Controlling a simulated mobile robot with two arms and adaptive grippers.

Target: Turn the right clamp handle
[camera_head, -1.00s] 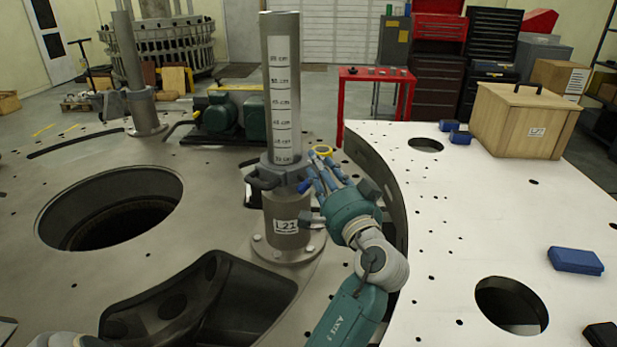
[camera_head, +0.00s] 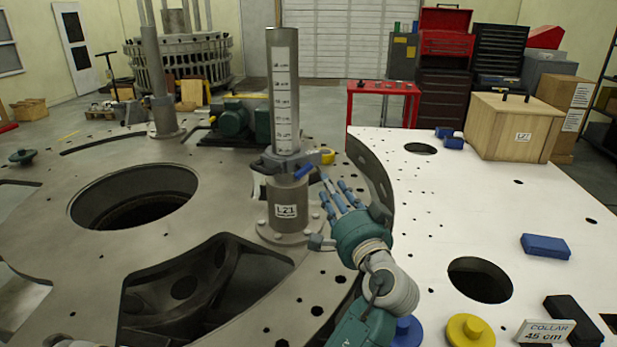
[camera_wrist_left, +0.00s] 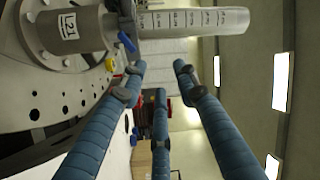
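A grey post with a centimetre scale (camera_head: 283,95) stands upright in a base labelled L21 (camera_head: 287,212). A grey clamp collar (camera_head: 288,162) surrounds its lower part. A blue handle (camera_head: 304,173) sticks out at the collar's right front; it also shows in the left wrist view (camera_wrist_left: 126,41). A dark grip (camera_head: 259,166) is on the collar's left. My left gripper (camera_head: 341,190) is to the right of and slightly below the blue handle, apart from it. Its blue fingers (camera_wrist_left: 160,85) are spread with nothing between them. My right gripper is not in view.
A yellow piece (camera_head: 327,157) shows just right of the collar. The plate has a large round hole (camera_head: 135,198) at left and a dark cutout (camera_head: 205,290) in front. At right, a white surface (camera_head: 440,220) holds a wooden box (camera_head: 510,128), blue blocks (camera_head: 546,246) and a collar sign (camera_head: 545,331).

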